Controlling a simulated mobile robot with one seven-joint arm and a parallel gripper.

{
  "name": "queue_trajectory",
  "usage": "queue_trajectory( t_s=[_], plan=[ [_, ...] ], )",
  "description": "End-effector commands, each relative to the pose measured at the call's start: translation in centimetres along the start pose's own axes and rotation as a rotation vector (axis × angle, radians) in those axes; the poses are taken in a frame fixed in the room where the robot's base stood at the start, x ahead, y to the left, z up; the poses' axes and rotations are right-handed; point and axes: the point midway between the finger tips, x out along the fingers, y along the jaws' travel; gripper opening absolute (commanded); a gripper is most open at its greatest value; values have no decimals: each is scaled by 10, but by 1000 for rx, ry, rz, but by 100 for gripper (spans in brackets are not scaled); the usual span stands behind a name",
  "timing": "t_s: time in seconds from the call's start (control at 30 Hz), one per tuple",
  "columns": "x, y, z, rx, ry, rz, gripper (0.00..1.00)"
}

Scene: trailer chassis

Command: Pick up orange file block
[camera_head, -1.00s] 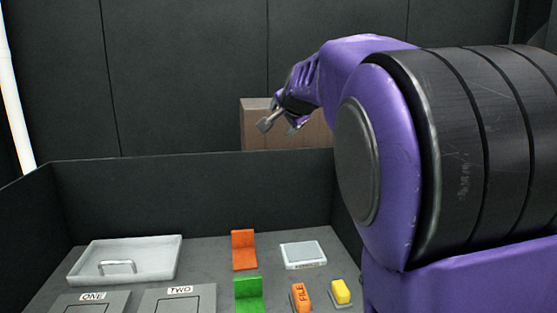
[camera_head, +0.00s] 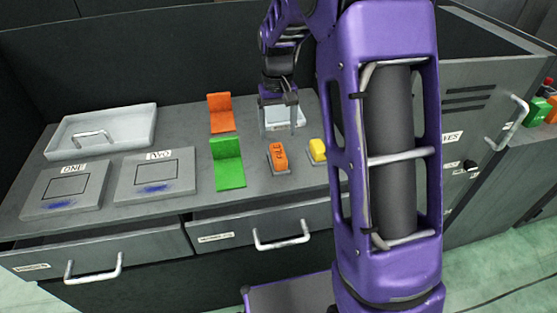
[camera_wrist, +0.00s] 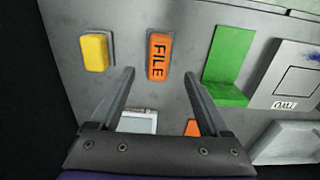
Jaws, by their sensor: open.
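The orange file block (camera_head: 278,157) stands on the grey worktop, right of the green L-shaped holder and left of the yellow block. In the wrist view the orange file block (camera_wrist: 159,57) shows its "FILE" lettering and lies beyond the fingertips, roughly between their lines. My gripper (camera_head: 279,130) is open and empty, pointing down above the worktop behind the block. In the wrist view both fingers of my gripper (camera_wrist: 158,75) are spread apart, not touching the block.
The yellow block (camera_head: 318,150) is close on the right. A green holder (camera_head: 229,165), an orange holder (camera_head: 221,113) and a white-framed pad (camera_head: 283,117) are nearby. Panels ONE (camera_head: 62,190) and TWO (camera_head: 155,175) and a tray (camera_head: 100,131) lie left. Drawers (camera_head: 265,238) are below.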

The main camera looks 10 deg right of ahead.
Motion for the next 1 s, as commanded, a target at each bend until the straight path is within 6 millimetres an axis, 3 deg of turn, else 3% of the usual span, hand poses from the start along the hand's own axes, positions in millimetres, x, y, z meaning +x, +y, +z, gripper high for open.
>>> queue_trajectory(
  t_s=[0.1, 0.43, 0.7, 0.97, 1.0],
  plan=[
    [23, 0, 0, 1, -2, 0, 80],
    [45, 0, -1, 2, 0, 0, 80],
    [83, 2, -3, 2, 0, 0, 80],
    [88, 2, -4, 2, 3, 0, 80],
    [88, 2, -4, 2, 3, 0, 76]
  ],
)
